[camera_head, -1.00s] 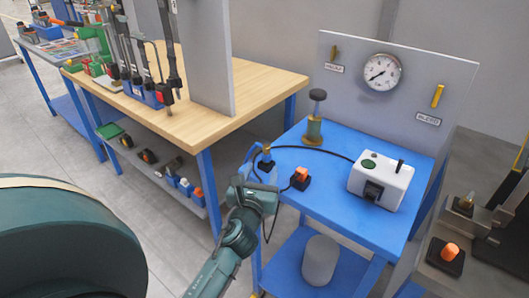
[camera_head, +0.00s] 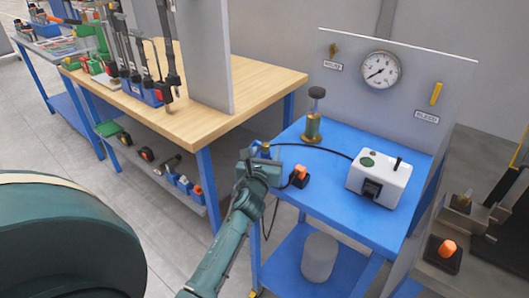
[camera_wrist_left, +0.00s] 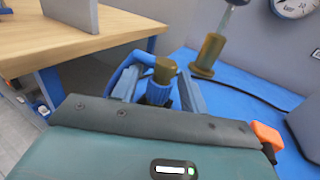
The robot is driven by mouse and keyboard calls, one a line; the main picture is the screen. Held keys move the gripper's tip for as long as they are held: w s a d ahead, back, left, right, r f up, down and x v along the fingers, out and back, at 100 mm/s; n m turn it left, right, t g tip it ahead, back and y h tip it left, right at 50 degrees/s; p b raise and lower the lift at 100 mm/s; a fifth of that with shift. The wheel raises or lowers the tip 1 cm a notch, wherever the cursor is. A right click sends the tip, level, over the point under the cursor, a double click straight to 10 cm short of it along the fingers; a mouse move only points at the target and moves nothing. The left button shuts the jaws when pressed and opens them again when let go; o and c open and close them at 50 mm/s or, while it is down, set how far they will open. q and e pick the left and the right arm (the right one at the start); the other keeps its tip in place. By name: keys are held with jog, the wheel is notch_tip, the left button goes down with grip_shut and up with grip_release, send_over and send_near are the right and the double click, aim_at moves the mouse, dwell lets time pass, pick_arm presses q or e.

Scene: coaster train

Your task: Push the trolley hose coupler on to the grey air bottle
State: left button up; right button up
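My right gripper is out of view.
The blue trolley (camera_head: 345,212) carries a white box (camera_head: 380,180), a black hose (camera_head: 318,149), an orange-topped black block (camera_head: 299,176) and a brass-based post (camera_head: 313,122). A gauge (camera_head: 380,70) is on the panel behind. A wooden bench (camera_head: 205,120) stands left.

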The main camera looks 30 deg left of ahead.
pick_arm(q)
grip_shut()
dwell(0.3)
